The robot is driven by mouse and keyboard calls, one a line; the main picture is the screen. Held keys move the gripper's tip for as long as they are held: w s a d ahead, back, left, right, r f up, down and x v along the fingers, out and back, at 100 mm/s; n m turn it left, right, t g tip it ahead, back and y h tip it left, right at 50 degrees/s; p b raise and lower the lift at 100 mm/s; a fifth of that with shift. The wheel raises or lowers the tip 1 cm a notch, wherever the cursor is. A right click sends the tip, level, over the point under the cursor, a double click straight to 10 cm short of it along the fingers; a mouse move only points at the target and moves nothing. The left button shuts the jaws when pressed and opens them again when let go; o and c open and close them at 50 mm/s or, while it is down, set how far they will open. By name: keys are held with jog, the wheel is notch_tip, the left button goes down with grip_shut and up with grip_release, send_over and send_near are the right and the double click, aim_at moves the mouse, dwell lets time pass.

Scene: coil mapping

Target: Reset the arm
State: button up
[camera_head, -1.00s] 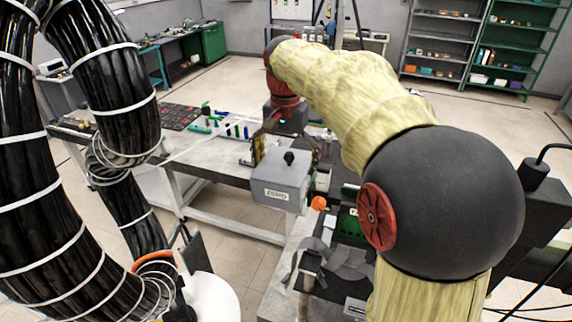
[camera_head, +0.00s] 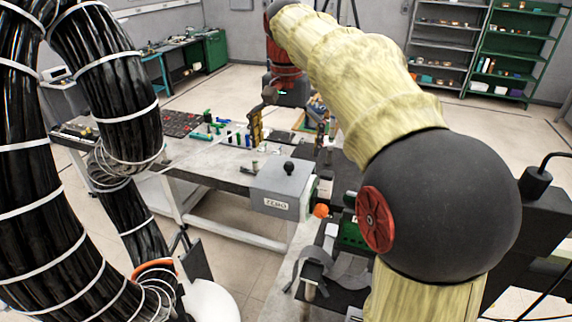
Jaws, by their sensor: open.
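My arm comes in from the lower right, in a yellowish cover with a dark round joint, and reaches over the table. My gripper (camera_head: 288,138) hangs at its far end below a red and dark wrist. Its two fingers are spread apart, one on the left and one on the right, and I see nothing held between them. It is above the far right part of the grey work table (camera_head: 205,162), behind a grey box with a label and a black knob (camera_head: 283,188). The fingertips appear clear of the box.
Small green, blue and white parts (camera_head: 215,128) and a dark tray (camera_head: 180,122) lie on the table left of my gripper. An orange knob (camera_head: 321,211) is right of the box. Shelves (camera_head: 440,45) stand at the back right. Thick black ringed hoses fill the left side.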

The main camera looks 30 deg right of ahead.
jog(key=shift+r, duration=1.8)
jog(key=s+a+f+n+t, duration=0.3)
jog(key=s+a+f+n, duration=0.2)
jog(key=s+a+f, duration=0.35)
jog(key=s+a+f+n+t, duration=0.3)
jog(key=s+a+f+n, duration=0.25)
jog(key=s+f, duration=0.55)
notch_tip(320, 180, down, 23)
jog(key=b, duration=2.4)
jog(key=shift+s, duration=0.2)
jog(key=shift+a, duration=0.1)
jog(key=shift+c, duration=0.5)
